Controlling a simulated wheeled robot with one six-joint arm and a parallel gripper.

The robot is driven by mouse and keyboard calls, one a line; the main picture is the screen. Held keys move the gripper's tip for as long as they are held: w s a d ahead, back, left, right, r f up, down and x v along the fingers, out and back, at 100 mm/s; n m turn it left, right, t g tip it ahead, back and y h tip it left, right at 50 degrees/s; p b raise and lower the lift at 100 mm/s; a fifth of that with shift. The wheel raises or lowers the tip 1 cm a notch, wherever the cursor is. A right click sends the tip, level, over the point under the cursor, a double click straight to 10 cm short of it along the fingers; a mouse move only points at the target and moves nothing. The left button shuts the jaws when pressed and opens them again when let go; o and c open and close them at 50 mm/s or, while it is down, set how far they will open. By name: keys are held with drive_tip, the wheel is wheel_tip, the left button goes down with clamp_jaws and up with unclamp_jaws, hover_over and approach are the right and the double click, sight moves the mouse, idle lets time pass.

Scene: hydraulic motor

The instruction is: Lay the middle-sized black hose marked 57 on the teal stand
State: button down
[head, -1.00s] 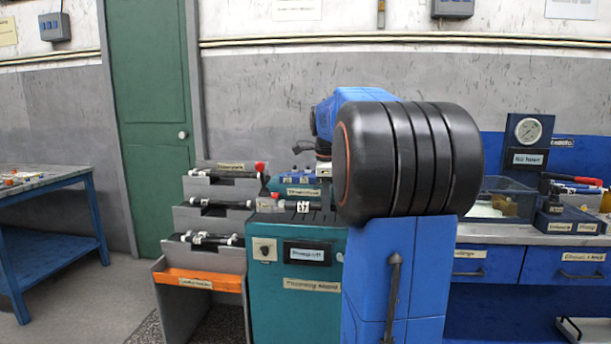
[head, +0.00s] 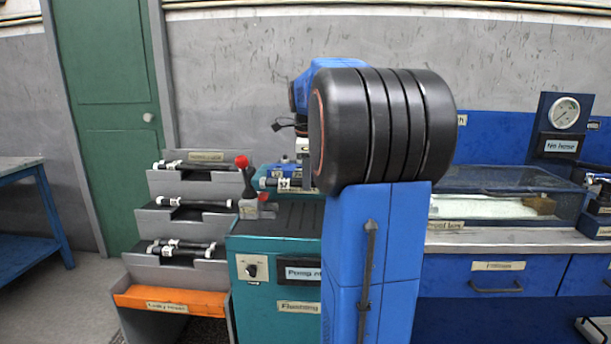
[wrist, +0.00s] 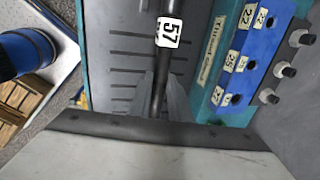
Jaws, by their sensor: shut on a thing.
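The black hose marked 57 (wrist: 159,78) runs lengthwise through the wrist view, with its white tag near the top. My gripper (wrist: 154,94) is shut on it below the tag. The hose is above the grooved top of the teal stand (wrist: 108,75); I cannot tell whether it touches. In the head view the teal stand (head: 265,244) is at centre, labelled as a flushing stand, its dark grooved top partly visible. My arm hides the gripper and most of the hose there; a tagged end, apparently this hose (head: 284,184), shows left of the arm.
A blue block (wrist: 245,62) with numbered holes flanks the stand top in the wrist view. A red-knobbed lever (head: 243,170) stands at its left edge in the head view. A grey stepped rack (head: 183,218) holding hoses is to the left. A clear tank (head: 505,200) is right.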

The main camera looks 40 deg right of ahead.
hover_over(307, 215)
drive_tip(key=shift+s+a+f, duration=0.1)
drive_tip(key=shift+a+f, duration=0.05)
drive_tip(key=shift+f, duration=3.65)
drive_tip(key=shift+f, duration=0.75)
drive_tip(key=c, duration=1.6)
unclamp_jaws()
drive_tip(key=shift+o, duration=0.2)
wheel_tip(307, 215, up, 17)
drive_tip(key=s+a, duration=0.2)
drive_tip(key=shift+a, duration=0.3)
drive_tip(key=shift+s+r, duration=0.1)
